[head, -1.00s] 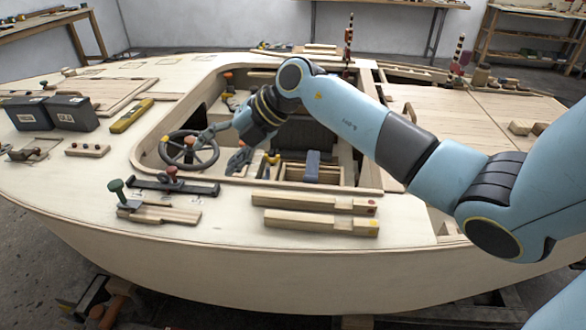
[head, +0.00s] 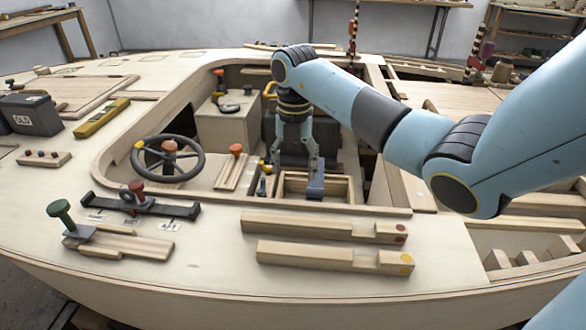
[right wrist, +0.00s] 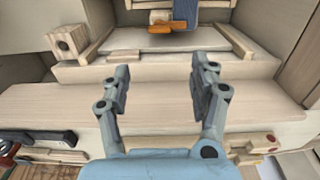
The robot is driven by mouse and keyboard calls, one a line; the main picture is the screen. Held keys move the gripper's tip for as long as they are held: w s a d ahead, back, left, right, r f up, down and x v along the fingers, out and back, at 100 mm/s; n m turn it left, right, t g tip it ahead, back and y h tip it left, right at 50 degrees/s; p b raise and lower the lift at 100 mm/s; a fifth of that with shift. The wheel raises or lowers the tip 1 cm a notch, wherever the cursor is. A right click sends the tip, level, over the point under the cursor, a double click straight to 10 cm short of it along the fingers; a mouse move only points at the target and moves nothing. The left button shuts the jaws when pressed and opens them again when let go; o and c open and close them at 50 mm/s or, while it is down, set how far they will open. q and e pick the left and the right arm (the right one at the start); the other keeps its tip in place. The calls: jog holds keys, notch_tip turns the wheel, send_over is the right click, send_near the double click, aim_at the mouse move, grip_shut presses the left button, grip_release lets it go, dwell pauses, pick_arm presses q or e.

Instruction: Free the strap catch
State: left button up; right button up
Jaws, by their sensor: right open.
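A blue-grey strap (head: 316,180) runs down over the front edge of a pale wooden box (head: 290,186) in the cockpit well. In the right wrist view the strap (right wrist: 186,10) shows at the top, with an orange tab (right wrist: 174,28) at its lower end, which looks like the catch. My right gripper (head: 296,166) points down over the box, close to the left of the strap. In the right wrist view the gripper (right wrist: 160,78) has its fingers spread with nothing between them; the orange tab lies beyond the fingertips. My left gripper is not in view.
A steering wheel (head: 169,158) and an orange-topped lever (head: 236,150) stand left of the gripper. Two notched wooden bars (head: 320,228) lie on the near deck. A wooden cockpit edge (right wrist: 150,105) lies below the fingers in the right wrist view.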

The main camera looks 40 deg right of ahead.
jog(key=f, duration=0.4)
jog(key=f+b, duration=0.1)
jog(key=f, duration=0.3)
jog(key=f+b, duration=0.1)
jog(key=f, duration=0.3)
jog(key=shift+w+d+f, duration=0.15)
jog(key=shift+w+d, duration=0.1)
jog(key=c, duration=1.2)
jog(key=shift+o, duration=0.2)
jog(key=shift+b, duration=0.3)
